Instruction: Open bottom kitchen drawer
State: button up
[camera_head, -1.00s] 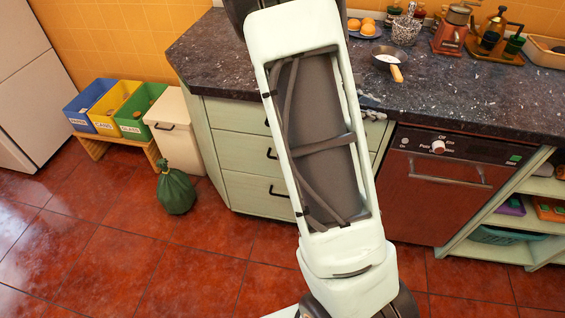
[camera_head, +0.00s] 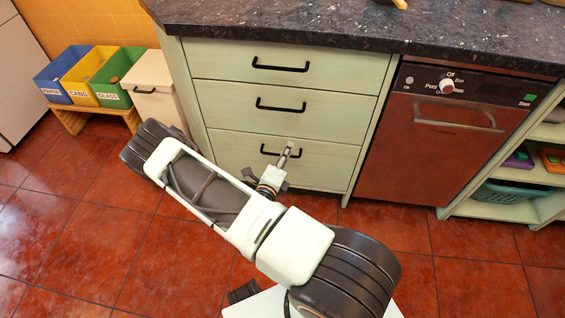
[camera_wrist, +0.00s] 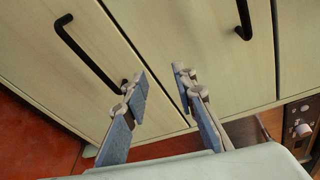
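The bottom drawer (camera_head: 235,152) is the lowest of three pale green drawer fronts and sits flush with the cabinet. Its black bar handle (camera_head: 312,156) shows in the head view, partly covered by my gripper (camera_head: 286,153). In the wrist view, the bottom drawer's handle (camera_wrist: 82,48) is at the left. There my gripper (camera_wrist: 160,86) is open, with its two blue-grey fingers apart and nothing between them. The left finger overlaps the near end of the handle in the picture; I cannot tell whether it touches.
The middle drawer handle (camera_head: 280,106) and top drawer handle (camera_head: 280,66) are above. A red dishwasher (camera_head: 430,150) stands to the right. A beige bin (camera_head: 155,90) and sorting bins (camera_head: 85,80) are at the left. The tiled floor (camera_head: 100,240) in front is clear.

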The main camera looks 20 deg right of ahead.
jog(key=s+a+f+n+t+y+b, duration=0.1)
jog(key=a+f+n+y+b, duration=0.15)
jog(key=f+n, duration=0.45)
jog(key=w+d+f, duration=0.1)
jog(key=w, duration=0.1)
jog(key=w+d+f+m+b, duration=0.1)
jog(key=w+d, duration=0.1)
jog(key=w, duration=0.1)
jog(key=w+d+f+m+b, duration=0.1)
jog(key=w+d+f, duration=0.1)
jog(key=w, duration=0.1)
jog(key=shift+w+d, duration=0.15)
jog(key=shift+w, duration=0.05)
grip_shut()
